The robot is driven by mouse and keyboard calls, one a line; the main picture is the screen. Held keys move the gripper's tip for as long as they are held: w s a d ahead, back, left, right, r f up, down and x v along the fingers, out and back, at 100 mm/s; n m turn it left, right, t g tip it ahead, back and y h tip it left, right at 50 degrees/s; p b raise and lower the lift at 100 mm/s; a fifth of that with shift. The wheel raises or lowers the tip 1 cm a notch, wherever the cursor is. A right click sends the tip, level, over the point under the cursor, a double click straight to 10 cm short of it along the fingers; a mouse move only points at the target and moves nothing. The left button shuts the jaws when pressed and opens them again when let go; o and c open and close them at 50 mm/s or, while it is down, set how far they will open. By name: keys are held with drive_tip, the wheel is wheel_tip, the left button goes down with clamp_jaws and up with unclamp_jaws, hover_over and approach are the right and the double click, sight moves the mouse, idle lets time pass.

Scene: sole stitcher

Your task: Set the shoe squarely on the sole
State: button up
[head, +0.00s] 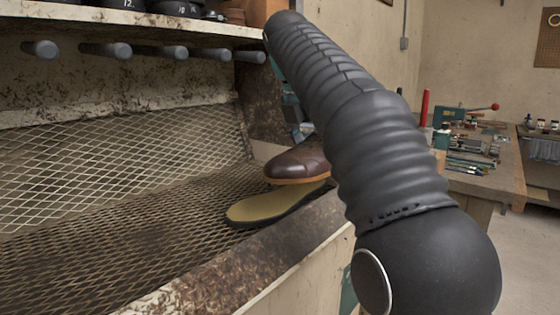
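A brown leather shoe (298,163) with a tan welt shows at the centre, toe towards the left. Its heel end is hidden behind my arm. The sole (268,206), yellowish on top with a dark edge, lies on the mesh shelf near its front edge. The shoe appears above the far part of the sole, and its toe stops short of the sole's near rounded end. I cannot tell whether shoe and sole touch. My gripper is hidden behind my own arm, so its hold on the shoe does not show.
The shelf of metal mesh (110,255) is bare to the left of the sole and has a raised dirty front lip (215,285). Several grey pegs (105,50) stick out above it. A workbench (490,178) with tools stands at right.

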sight(280, 160)
drive_tip(key=shift+n, duration=0.3)
drive_tip(key=a, duration=0.2)
drive_tip(key=a+f, duration=0.1)
drive_tip(key=a, duration=0.2)
drive_tip(key=a+f, duration=0.1)
drive_tip(key=a, duration=0.1)
drive_tip(key=shift+s+a+f, duration=0.15)
drive_tip(key=shift+s+a, duration=0.05)
drive_tip(key=shift+s, duration=0.1)
drive_tip(key=shift+f+b, duration=1.6)
drive_tip(key=shift+f, duration=0.1)
drive_tip(key=shift+r+p, duration=0.15)
drive_tip(key=shift+p, duration=0.3)
drive_tip(key=shift+f+p, duration=0.45)
drive_tip(key=shift+p, duration=0.05)
idle(0.7)
drive_tip(key=o, duration=1.2)
drive_tip(key=shift+o, duration=0.2)
